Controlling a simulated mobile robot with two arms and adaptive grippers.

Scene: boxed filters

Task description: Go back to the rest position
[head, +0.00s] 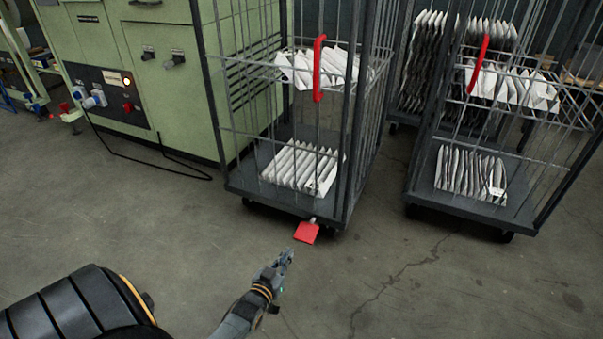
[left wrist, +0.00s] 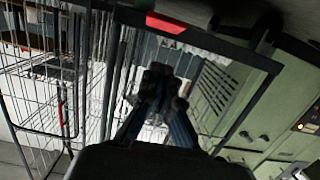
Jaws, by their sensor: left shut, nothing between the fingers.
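My left gripper (head: 284,258) is low in the middle of the head view, over bare floor in front of the nearer wire cage trolley (head: 285,196). It is shut and empty. In the left wrist view its fingers (left wrist: 158,80) are together, with the cage bars behind them. The nearer trolley holds boxed filters (head: 302,168) in a row on its base and more white filters (head: 317,67) on its upper shelf. My right gripper shows in neither view.
A second cage trolley (head: 468,204) with filters stands to the right. A green machine cabinet (head: 165,85) stands at the left, with a black cable (head: 150,160) on the floor. The nearer trolley has a red pedal (head: 306,232). The floor in front is clear.

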